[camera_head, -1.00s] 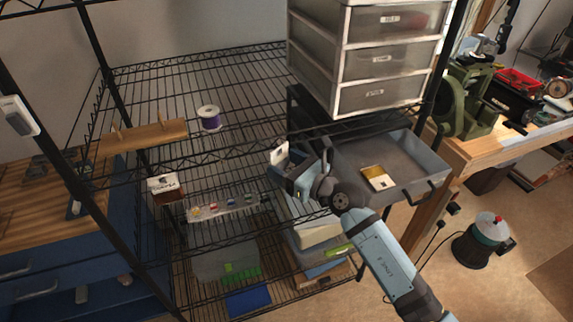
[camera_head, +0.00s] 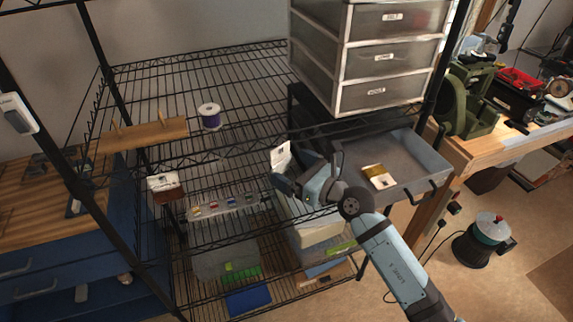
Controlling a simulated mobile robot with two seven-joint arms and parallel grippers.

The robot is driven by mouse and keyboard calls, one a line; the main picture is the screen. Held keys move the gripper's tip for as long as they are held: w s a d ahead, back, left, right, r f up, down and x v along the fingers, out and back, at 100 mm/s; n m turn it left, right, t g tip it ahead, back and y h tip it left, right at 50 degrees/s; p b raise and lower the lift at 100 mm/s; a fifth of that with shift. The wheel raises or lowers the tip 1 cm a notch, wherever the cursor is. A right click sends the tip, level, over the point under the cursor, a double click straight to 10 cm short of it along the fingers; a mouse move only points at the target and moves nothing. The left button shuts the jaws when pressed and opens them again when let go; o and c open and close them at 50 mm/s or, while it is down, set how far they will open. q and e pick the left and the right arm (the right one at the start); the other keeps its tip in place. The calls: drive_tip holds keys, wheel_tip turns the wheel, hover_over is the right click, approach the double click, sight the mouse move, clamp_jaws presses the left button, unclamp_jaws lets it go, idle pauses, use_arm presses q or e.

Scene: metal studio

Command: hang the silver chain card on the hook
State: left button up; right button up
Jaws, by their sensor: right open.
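A small white card (camera_head: 281,155) shows just above my right gripper (camera_head: 280,181), by the front edge of the wire shelf. It looks slightly tilted. I cannot tell whether it hangs from a hook there or rests against the fingers, and its print is too small to read. My right gripper is open, with its fingers just below the card and pointing left. The hook is too small to make out. A second card, white and gold (camera_head: 379,176), lies in the open grey drawer. My left gripper is out of view.
A wooden board with pegs (camera_head: 150,135) and a purple spool (camera_head: 210,116) sit on the wire shelf. A white and brown item (camera_head: 164,187) is at the left. A clear drawer unit (camera_head: 375,60) stands above the open drawer (camera_head: 425,160).

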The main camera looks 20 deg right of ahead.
drive_tip(key=b+v, duration=0.2)
drive_tip(key=v, duration=0.8)
drive_tip(key=s+a+f+n+g+h+p, duration=0.2)
drive_tip(key=s+f+n, duration=0.6)
drive_tip(key=n, duration=0.8)
drive_tip(key=s+a+f+n+g+h+p, duration=0.2)
drive_tip(key=s+f+n+h+p, duration=0.2)
drive_tip(key=s+f+n, duration=0.4)
wheel_tip(320, 180, down, 5)
drive_tip(key=n, duration=0.8)
drive_tip(key=shift+s+n+h, duration=0.25)
drive_tip(key=shift+n+h, duration=0.05)
